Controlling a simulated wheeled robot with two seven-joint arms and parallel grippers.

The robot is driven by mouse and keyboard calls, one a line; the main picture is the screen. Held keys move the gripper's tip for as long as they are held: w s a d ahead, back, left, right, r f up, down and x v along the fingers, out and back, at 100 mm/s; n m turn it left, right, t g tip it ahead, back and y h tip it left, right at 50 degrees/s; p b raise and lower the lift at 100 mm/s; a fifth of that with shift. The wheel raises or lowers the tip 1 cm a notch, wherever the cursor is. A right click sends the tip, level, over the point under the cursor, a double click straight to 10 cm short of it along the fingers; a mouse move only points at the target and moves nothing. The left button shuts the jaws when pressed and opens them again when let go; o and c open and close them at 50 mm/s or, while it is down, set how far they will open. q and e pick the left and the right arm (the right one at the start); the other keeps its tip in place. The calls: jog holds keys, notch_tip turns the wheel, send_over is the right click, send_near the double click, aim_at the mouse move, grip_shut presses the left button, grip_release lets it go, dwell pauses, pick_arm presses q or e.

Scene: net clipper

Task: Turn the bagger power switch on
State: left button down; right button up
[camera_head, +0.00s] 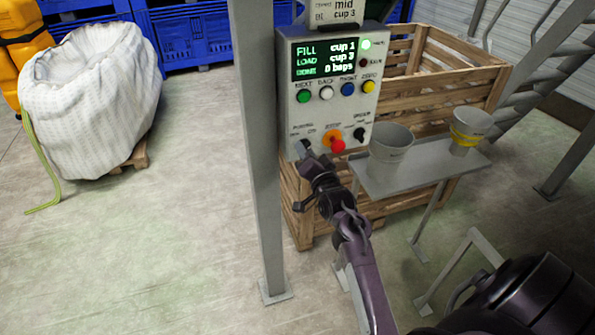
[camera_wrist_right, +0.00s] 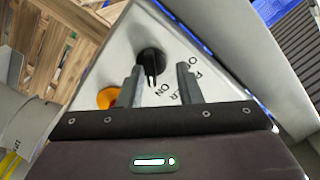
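The bagger control box (camera_head: 335,85) is a pale panel on a post, with a lit screen, coloured buttons and knobs. The power switch (camera_wrist_right: 151,62) is a black knob at the panel's lower left, beside OFF and ON markings. In the right wrist view its pointer points down, close to the ON lettering. My left gripper is not in view.
An orange-ringed red knob (camera_head: 337,145) and another black knob (camera_head: 359,135) are right of the switch. A grey shelf (camera_head: 425,165) holds two cups. A wooden crate (camera_head: 440,75) stands behind, a white sack (camera_head: 92,85) at left.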

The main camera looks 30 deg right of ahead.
jog(key=b+v, duration=0.2)
jog(key=v, duration=0.5)
jog(key=shift+s+a, duration=0.25)
jog(key=shift+a, duration=0.15)
jog(key=shift+d+r, duration=0.1)
